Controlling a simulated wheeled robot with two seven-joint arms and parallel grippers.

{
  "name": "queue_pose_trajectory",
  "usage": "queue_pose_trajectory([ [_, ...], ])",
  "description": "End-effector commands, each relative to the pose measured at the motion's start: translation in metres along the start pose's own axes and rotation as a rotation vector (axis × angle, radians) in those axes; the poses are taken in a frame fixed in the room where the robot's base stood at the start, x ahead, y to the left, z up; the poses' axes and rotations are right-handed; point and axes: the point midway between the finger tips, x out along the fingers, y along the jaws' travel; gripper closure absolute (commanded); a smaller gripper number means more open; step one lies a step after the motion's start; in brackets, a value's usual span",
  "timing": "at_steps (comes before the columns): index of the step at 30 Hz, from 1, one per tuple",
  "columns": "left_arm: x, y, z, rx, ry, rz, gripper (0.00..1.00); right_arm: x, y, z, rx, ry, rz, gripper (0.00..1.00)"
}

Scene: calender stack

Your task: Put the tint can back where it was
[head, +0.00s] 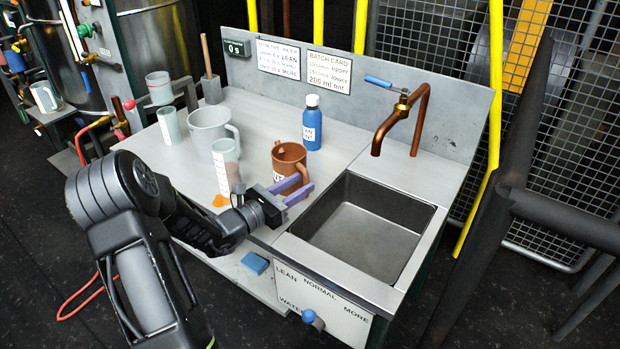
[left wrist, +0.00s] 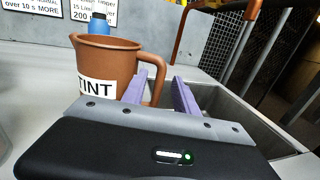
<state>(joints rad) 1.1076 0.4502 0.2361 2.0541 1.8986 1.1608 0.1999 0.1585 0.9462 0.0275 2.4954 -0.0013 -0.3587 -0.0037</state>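The tint can (head: 287,163) is a brown jug with a white TINT label and a side handle. It stands upright on the metal bench, left of the sink. It also shows in the left wrist view (left wrist: 105,62), with its handle toward the right. My left gripper (head: 293,190) is at the handle, its two purple fingers apart. In the left wrist view the handle shows between the fingertips of the gripper (left wrist: 158,92); I see no firm closing on it. The lower part of the can is hidden by my gripper there. My right gripper is not in view.
The sink (head: 365,230) with a copper tap (head: 400,115) lies to the right. A blue bottle (head: 312,125) stands behind the can. A clear measuring cylinder (head: 226,165) and a grey jug (head: 208,128) stand to the left. A blue sponge (head: 255,263) lies on the lower shelf.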

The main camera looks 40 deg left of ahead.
Motion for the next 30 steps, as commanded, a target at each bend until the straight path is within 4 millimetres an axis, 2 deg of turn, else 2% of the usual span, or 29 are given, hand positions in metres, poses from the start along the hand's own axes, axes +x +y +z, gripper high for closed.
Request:
queue_pose_trajectory([
  [3,-0.026,0.001,0.000,0.001,0.002,0.004,0.65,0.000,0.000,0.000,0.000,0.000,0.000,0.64],
  [10,-0.059,0.001,0.000,0.001,0.001,0.002,0.65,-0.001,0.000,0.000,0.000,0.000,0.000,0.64],
  [15,-0.065,0.000,0.000,0.000,0.000,0.000,0.65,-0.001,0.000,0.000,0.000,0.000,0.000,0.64],
  [30,-0.065,0.000,0.000,0.000,0.000,0.000,0.65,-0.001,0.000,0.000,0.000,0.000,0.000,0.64],
])
